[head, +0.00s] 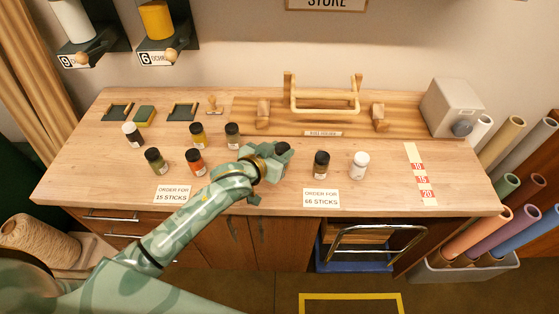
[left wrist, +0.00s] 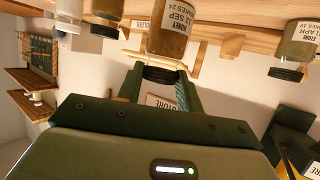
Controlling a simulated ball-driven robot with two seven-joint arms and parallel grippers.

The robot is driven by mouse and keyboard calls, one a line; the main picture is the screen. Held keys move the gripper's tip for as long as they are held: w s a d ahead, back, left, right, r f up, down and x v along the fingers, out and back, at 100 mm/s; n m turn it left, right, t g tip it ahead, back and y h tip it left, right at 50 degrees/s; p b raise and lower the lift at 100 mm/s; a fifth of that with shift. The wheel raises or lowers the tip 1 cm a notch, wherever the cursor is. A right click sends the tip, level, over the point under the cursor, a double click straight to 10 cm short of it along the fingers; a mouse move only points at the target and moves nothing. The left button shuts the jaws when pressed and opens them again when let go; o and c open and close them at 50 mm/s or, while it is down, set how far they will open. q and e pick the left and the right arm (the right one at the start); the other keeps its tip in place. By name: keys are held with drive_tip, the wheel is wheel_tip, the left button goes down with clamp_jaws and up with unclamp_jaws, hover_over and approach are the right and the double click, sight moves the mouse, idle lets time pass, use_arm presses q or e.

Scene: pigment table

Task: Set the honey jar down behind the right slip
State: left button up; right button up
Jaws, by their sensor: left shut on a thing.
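My left gripper (head: 270,166) is over the table between the two slips and in front of the back racks. In the left wrist view, which is upside down, it is shut around the dark lid end of a brown-amber jar (left wrist: 170,36), whose label appears to read honey. In the head view my gripper hides most or all of this jar, and I cannot tell whether its base touches the table. The right slip (head: 321,198), reading 66 sticks, lies right of my gripper near the front edge. The left slip (head: 173,194) reads 15 sticks. My right gripper is not in view.
A dark-lidded jar (head: 321,163) stands right behind the right slip, with a white jar (head: 360,165) to its right. Several jars, including an orange one (head: 195,162), stand to the left. A wooden rack (head: 322,110) and grey box (head: 452,107) stand at the back.

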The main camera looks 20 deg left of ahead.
use_arm(q)
drive_tip(key=f, duration=0.2)
drive_tip(key=f+b, duration=0.1)
drive_tip(key=shift+w+a+f, duration=0.1)
drive_tip(key=shift+w+f, duration=0.15)
drive_tip(key=shift+f, duration=0.15)
drive_tip(key=shift+r, duration=0.1)
drive_tip(key=o, duration=1)
drive_tip(key=shift+o, duration=0.2)
